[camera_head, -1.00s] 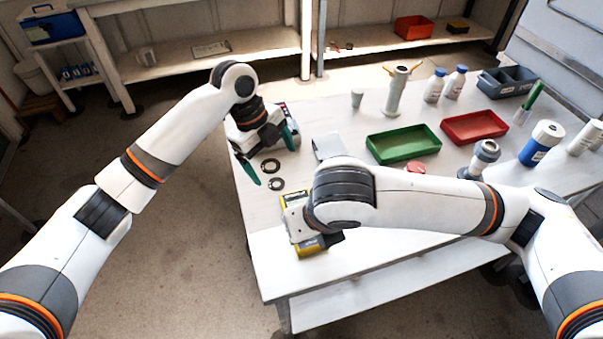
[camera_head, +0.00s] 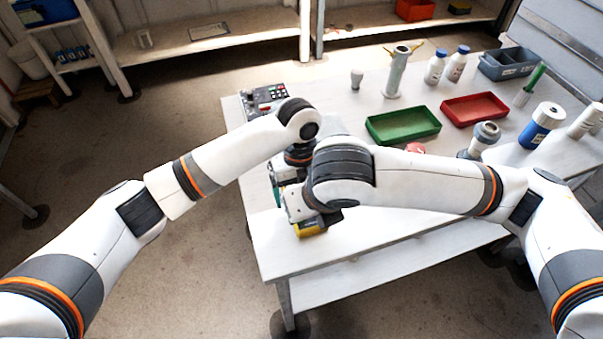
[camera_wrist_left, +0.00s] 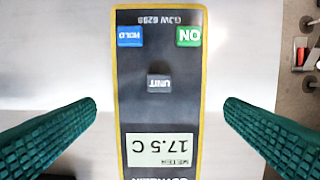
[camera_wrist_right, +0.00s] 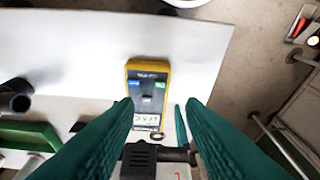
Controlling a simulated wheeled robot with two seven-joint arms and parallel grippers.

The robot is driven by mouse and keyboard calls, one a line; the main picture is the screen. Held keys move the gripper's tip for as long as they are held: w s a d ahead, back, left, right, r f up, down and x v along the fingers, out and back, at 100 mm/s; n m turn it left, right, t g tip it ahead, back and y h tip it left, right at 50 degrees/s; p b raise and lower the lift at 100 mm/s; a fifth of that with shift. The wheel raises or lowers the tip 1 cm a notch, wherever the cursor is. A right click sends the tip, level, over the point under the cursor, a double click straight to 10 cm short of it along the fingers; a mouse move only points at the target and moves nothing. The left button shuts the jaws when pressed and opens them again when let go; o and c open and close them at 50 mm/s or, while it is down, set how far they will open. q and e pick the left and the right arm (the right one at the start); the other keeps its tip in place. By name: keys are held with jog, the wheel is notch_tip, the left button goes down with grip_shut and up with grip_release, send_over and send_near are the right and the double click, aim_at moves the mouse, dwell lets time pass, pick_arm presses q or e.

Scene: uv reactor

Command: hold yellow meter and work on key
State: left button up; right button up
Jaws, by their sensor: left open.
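The yellow meter (camera_head: 311,228) lies near the table's front left corner, partly hidden by my right arm. In the left wrist view its dark face shows a blue HOLD key (camera_wrist_left: 131,36), a green ON key (camera_wrist_left: 188,36), a grey UNIT key (camera_wrist_left: 159,83) and a lit display reading 17.5 C. My left gripper (camera_wrist_left: 160,108) is open, its green fingers on either side of the meter with gaps. In the right wrist view the meter (camera_wrist_right: 148,80) lies beyond my right gripper (camera_wrist_right: 159,103), whose fingers are apart with nothing visibly clamped. A green left finger shows beside the meter's display end.
Green tray (camera_head: 403,127) and red tray (camera_head: 474,108) lie further back on the white table (camera_head: 350,250). A control panel (camera_head: 264,97) sits at the far left edge. Bottles and a blue-grey bin (camera_head: 507,64) stand at the back right. My forearms nearly meet above the meter.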

pick_arm(q)
jog(key=shift+s+f, duration=0.1)
jog(key=shift+f, duration=0.8)
jog(key=c, duration=1.2)
pick_arm(e)
grip_shut()
dwell(0.3)
